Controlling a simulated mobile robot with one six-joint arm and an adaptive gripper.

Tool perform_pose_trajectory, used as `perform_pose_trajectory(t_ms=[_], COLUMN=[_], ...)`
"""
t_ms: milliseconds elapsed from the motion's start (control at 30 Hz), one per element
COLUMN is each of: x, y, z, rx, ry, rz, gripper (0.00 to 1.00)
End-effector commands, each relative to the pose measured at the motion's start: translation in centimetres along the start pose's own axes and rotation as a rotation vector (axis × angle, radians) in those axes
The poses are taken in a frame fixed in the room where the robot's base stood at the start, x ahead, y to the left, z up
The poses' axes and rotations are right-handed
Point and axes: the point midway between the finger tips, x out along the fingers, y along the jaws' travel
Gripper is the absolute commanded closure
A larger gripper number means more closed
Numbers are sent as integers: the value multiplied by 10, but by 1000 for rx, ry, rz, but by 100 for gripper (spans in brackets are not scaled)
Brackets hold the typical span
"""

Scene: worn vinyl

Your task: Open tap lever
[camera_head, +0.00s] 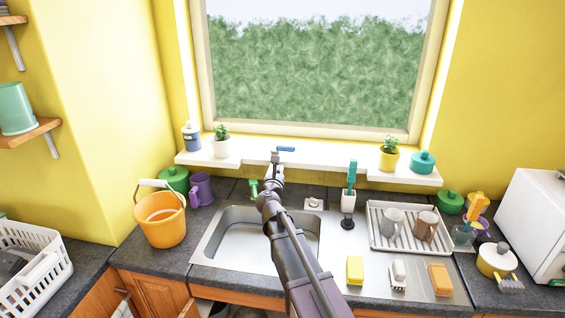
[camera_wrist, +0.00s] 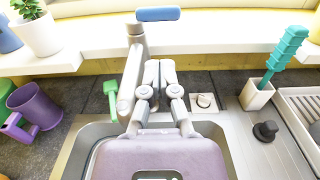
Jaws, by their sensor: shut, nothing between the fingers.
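The tap (camera_wrist: 135,62) is a grey metal fitting behind the sink, with a blue-handled lever (camera_wrist: 158,14) at its top pointing right. In the head view the blue lever (camera_head: 286,149) shows just in front of the window sill. My gripper (camera_wrist: 160,68) is shut and empty, just right of the tap body and below the lever in the wrist picture. In the head view my arm hides much of the tap, and my gripper is hard to make out against it. Whether the fingers touch the tap, I cannot tell.
The sink basin (camera_head: 238,240) lies below. A green brush (camera_wrist: 110,98) stands left of the tap. A teal brush (camera_wrist: 287,50) in a white holder and a black plug (camera_wrist: 266,130) are on the right. The white sill (camera_wrist: 220,35) with a potted plant (camera_wrist: 34,30) runs behind.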

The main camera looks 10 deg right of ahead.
Motion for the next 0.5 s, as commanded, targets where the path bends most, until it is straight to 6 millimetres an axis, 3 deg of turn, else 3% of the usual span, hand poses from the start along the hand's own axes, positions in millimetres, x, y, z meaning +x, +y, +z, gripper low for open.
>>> perform_pose_trajectory(t_ms=[267,500], x=[27,64], y=[0,0], z=[0,0], rx=[1,1], ry=[0,0], rz=[-1,-2], gripper=[100,100])
